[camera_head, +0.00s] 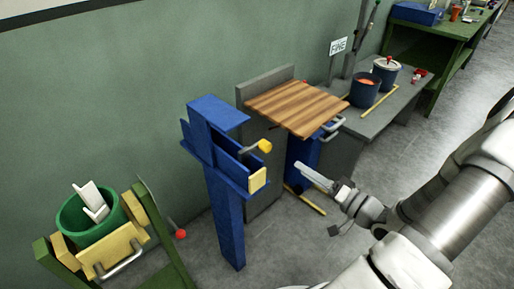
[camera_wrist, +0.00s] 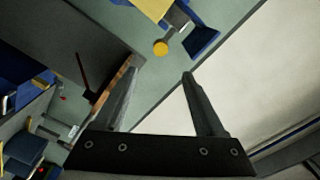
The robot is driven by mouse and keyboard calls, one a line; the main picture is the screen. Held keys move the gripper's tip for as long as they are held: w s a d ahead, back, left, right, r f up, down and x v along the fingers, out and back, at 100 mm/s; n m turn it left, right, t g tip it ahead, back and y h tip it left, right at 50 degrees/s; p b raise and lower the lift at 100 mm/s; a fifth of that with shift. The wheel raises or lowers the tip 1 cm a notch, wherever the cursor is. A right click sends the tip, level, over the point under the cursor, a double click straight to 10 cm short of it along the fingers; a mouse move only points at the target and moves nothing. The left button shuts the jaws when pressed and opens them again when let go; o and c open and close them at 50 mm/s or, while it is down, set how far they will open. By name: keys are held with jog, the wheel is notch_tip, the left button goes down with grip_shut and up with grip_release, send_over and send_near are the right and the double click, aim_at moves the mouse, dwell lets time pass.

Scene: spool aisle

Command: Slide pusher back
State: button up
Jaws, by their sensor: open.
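A blue stand (camera_head: 226,215) with a trough on top stands left of centre in the head view. A yellow knob (camera_head: 265,146) on a short rod sticks out from the trough's side. It looks like the pusher's handle. A yellow block (camera_head: 258,181) sits at the trough's near end. In the wrist view the yellow knob (camera_wrist: 161,47) shows beyond my fingertips, with the yellow block (camera_wrist: 153,8) at the top edge. My gripper (camera_head: 304,171) is open and empty, right of the stand and apart from the knob. In the wrist view my gripper (camera_wrist: 159,74) has both fingers spread.
A wooden board (camera_head: 297,105) lies on a grey and blue unit right behind the stand. A grey bench (camera_head: 377,124) holds a dark pot (camera_head: 364,91) and a lidded pot (camera_head: 386,72). A green bucket (camera_head: 76,220) sits in a holder at left. Floor in front of the stand is clear.

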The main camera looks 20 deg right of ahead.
aim_at(261, 142)
jog(key=b+x, duration=0.2)
jog(key=x, duration=1.5)
jog(key=shift+w, duration=0.15)
grip_shut()
dwell(0.8)
